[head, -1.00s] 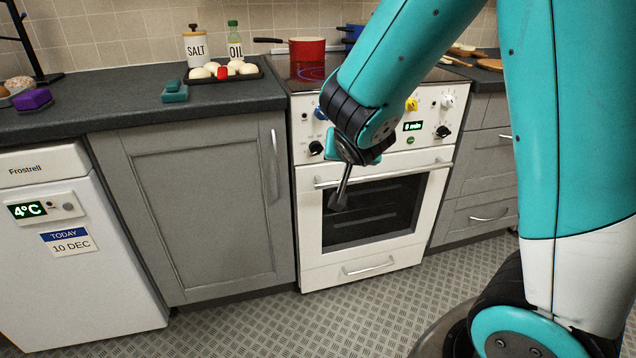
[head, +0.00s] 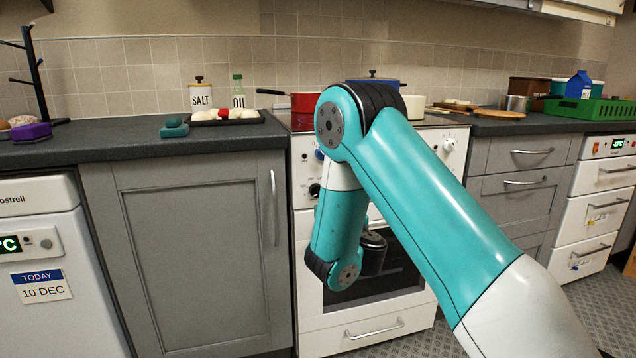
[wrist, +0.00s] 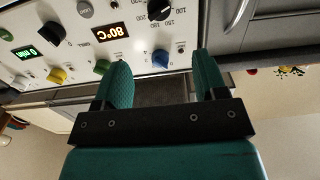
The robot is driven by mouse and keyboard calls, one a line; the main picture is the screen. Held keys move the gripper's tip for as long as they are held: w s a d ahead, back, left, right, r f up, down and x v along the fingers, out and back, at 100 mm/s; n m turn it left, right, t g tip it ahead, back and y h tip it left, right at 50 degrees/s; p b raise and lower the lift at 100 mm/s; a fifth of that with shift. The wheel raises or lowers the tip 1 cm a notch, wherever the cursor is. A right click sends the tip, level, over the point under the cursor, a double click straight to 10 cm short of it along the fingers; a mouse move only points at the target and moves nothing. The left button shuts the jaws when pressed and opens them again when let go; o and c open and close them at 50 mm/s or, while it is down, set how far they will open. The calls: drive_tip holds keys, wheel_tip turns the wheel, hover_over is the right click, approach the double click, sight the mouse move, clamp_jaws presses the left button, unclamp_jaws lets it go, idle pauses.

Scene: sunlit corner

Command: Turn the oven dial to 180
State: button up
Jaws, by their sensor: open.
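The oven dial (wrist: 160,10) is a black knob with printed numbers around it, at the top of the wrist view, which is upside down. In the head view the dial (head: 315,190) shows beside my arm. A lit display (wrist: 112,32) near it appears to read 80°C. My gripper (wrist: 163,75) is open and empty, its two green fingers pointing toward the panel. The dial is beyond the fingertips, apart from them. A blue knob (wrist: 160,60) appears between the fingers. In the head view my arm hides my gripper and much of the oven panel (head: 302,165).
Other knobs are close by: yellow (wrist: 57,75), green (wrist: 102,67) and a second black one (wrist: 50,33). A red pan (head: 303,102) and blue pot (head: 375,82) stand on the hob.

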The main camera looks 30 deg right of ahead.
drive_tip(key=shift+p+x, duration=6.6)
drive_tip(key=shift+p, duration=0.75)
drive_tip(key=c, duration=0.9)
